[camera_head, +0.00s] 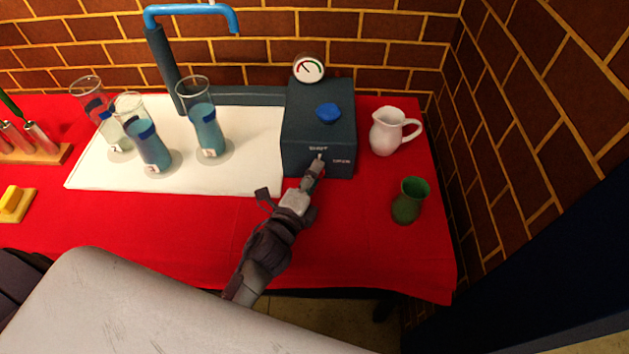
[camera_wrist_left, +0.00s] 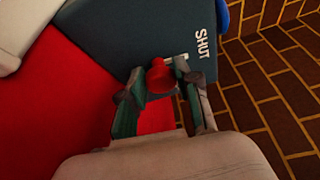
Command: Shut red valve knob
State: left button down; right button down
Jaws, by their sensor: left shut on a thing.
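The dark valve box (camera_head: 300,125) stands on the red table, with a blue knob (camera_head: 328,112) on top and SHUT and OPEN lettering on its front. The red valve knob (camera_wrist_left: 158,76) shows in the left wrist view on the box's front face, near the word SHUT. My left gripper (camera_head: 314,172) reaches the box front from below. Its fingers (camera_wrist_left: 160,88) are on both sides of the red knob and shut on it. In the head view the gripper hides the knob. A pale pointer by the knob is partly hidden. My right gripper is not in view.
A round gauge (camera_head: 309,68) rises behind the box. A white jug (camera_head: 389,132) and a green cup (camera_head: 409,200) stand to its right. Several glass vases stand on the white tray (camera_head: 255,150) to its left, under a blue spout (camera_head: 195,10).

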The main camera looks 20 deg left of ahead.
pick_arm(q)
jog(key=shift+n+t+b, duration=0.3)
jog(key=shift+n+b, duration=0.35)
jog(key=shift+n, duration=0.05)
jog(key=c, duration=0.8)
grip_release()
jog(key=shift+s+f, duration=0.1)
jog(key=s, duration=0.4)
jog(key=s+a, duration=0.1)
jog(key=s, duration=0.6)
jog(key=shift+s+a, duration=0.25)
jog(key=shift+s, duration=0.15)
